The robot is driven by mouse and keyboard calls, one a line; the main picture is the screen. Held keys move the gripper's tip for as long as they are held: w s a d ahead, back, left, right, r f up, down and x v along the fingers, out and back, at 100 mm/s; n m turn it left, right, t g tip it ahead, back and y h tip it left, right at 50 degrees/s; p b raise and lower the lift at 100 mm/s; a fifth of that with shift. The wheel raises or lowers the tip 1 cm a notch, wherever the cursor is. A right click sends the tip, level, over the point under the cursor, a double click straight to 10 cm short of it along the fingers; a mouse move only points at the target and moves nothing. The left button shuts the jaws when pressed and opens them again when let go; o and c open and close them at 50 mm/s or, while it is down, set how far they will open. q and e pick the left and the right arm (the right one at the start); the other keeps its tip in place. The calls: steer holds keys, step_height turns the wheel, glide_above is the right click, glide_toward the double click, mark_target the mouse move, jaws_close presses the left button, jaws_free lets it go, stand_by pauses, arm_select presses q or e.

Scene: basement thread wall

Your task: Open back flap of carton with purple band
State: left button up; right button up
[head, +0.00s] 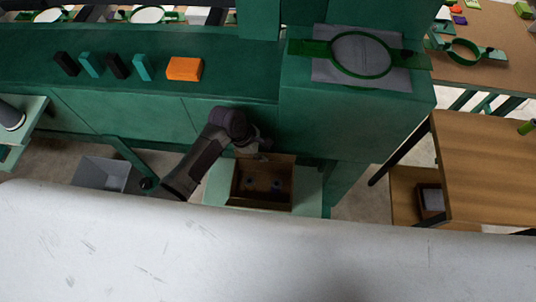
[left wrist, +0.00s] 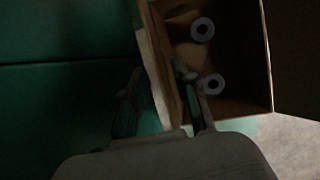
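The brown carton (head: 292,188) stands open at the top, low in front of the green cabinet, on a pale green surface. It also shows in the left wrist view (left wrist: 240,62). Two spools with pale ring ends (left wrist: 203,29) lie inside it. A brown flap or wall (left wrist: 157,62) runs along its side nearest my gripper. I cannot make out a purple band. My left gripper (left wrist: 160,98) is open, one finger outside that edge and the other over the carton's inside; contact is unclear. In the head view it is at the carton's back edge (head: 262,153). My right gripper is out of view.
The green cabinet stands close behind the carton, with an orange block (head: 184,69) and several small blocks on top. An embroidery hoop (head: 360,53) lies on its higher part. A grey bin (head: 100,174) is left on the floor; a wooden table (head: 490,165) is right.

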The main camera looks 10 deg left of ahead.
mark_target(273, 160)
arm_select(q)
steer(key=shift+x, duration=2.2)
steer(key=shift+c, duration=0.2)
jaws_close()
